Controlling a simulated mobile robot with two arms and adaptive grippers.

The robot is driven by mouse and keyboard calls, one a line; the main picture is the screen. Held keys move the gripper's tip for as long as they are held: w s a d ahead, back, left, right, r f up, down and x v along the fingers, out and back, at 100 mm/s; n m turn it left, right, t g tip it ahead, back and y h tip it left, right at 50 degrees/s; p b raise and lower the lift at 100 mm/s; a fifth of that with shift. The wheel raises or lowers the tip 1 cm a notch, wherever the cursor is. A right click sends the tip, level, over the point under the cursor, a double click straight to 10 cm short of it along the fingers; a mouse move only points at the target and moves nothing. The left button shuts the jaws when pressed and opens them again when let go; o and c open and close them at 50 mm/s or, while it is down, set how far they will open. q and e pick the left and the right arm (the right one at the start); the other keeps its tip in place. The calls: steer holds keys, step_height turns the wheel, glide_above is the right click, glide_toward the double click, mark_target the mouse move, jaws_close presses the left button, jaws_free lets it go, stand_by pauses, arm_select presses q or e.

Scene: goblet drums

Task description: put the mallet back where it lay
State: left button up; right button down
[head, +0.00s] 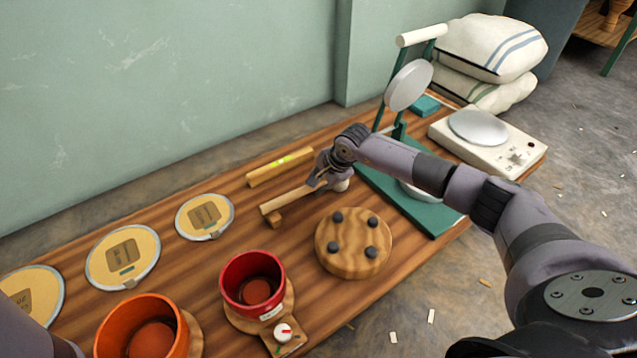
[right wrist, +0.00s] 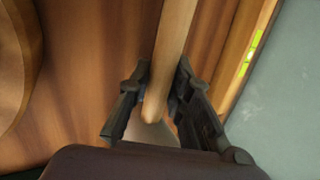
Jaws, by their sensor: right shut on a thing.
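My right gripper (head: 320,180) is shut on the mallet near that end. In the right wrist view, the mallet's shaft (right wrist: 174,50) runs between the two fingers (right wrist: 160,100), and a pale shape lies partly hidden below. My left gripper is out of view.
A wooden bar with a green vial (head: 280,170) lies behind. A round wooden disc with dark knobs (head: 353,262) is in front. Red (head: 252,280) and orange (head: 142,330) drum shells stand at front left, round drumheads (head: 122,256) behind them. A green stand (head: 430,215) and scale (head: 510,157) are right.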

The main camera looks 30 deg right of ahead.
steer(key=shift+r, duration=0.1)
stand_by(0.5)
steer(key=c, duration=1.4)
jaws_free()
steer(key=shift+f, duration=0.2)
steer(key=v, duration=1.2)
